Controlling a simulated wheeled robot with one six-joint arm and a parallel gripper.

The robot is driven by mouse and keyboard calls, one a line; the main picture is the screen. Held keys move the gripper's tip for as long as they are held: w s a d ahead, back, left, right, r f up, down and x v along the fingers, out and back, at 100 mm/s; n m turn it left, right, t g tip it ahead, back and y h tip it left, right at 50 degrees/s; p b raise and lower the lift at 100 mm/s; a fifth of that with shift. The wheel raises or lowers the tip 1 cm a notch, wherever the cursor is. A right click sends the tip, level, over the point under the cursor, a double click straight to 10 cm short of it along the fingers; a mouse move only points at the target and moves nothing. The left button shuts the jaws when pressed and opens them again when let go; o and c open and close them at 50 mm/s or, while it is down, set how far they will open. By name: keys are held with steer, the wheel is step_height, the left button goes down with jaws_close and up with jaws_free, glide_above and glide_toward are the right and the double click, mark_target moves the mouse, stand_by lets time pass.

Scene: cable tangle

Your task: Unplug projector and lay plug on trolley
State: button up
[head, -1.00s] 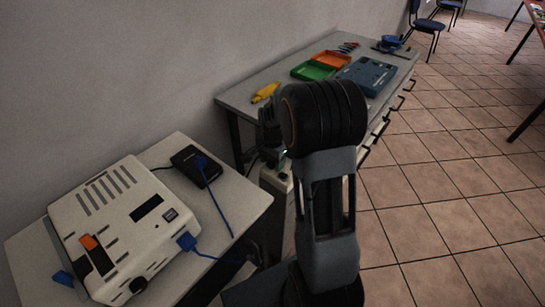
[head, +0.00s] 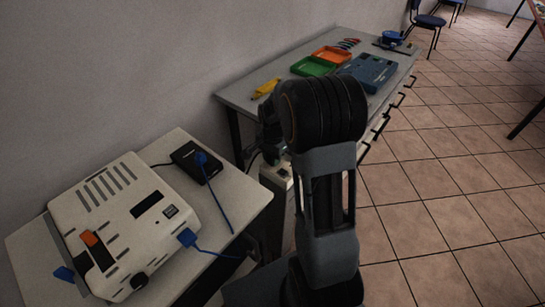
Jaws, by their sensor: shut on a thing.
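The projector (head: 115,225), a cream box with an orange switch, sits on a pale-topped stand (head: 215,212) at lower left, which may be the trolley. A blue plug (head: 187,237) is in its right side, with a blue cable running right. My gripper (head: 271,152) is partly hidden behind my arm, just above a pale socket block (head: 276,175) right of the stand. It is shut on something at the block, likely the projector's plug. The held thing is mostly hidden, and I cannot tell whether it is still in the socket.
A black adapter box (head: 195,162) with a blue plug and cable lies behind the projector. A long bench (head: 237,95) beyond holds green and orange trays (head: 314,66), a blue device (head: 368,72) and a yellow tool (head: 266,89). The stand's right front is mostly clear. Tiled floor is open at right.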

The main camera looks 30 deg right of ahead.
jaws_close()
steer(key=shift+r, duration=0.2)
steer(key=shift+r+p, duration=1.25)
steer(key=shift+r, duration=0.15)
steer(key=shift+o, duration=0.8)
jaws_free()
jaws_close()
